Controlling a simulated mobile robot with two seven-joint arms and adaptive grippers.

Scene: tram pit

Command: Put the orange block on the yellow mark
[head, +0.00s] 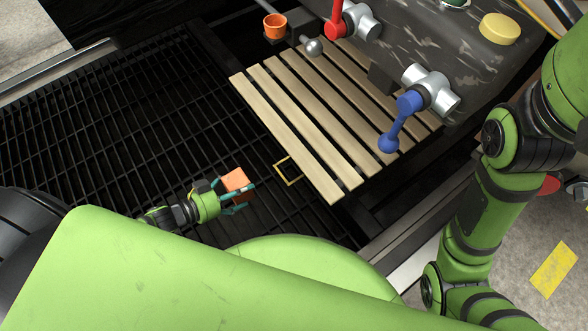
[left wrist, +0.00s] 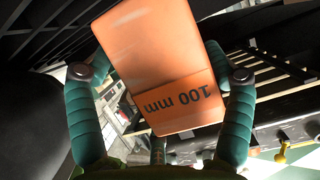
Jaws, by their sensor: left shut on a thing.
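The orange block (head: 235,179) is held between the fingers of my left gripper (head: 238,195), over the dark grating. In the left wrist view the block (left wrist: 160,60) fills the space between the teal fingers, with "100 mm" printed on one face. My left gripper (left wrist: 158,100) is shut on it. A yellow square outline (head: 289,181) lies to the right of the block, beside the near edge of the wooden slats. The block is apart from this mark. How high the block is above the grating is hard to tell. My right gripper is not in view.
Wooden slats (head: 300,118) lie right of the grating (head: 110,110). Beyond stand a blue-handled valve (head: 405,105), a red-handled valve (head: 340,20), an orange cup (head: 275,25) and a yellow knob (head: 500,29). A yellow patch (head: 554,269) is on the right floor.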

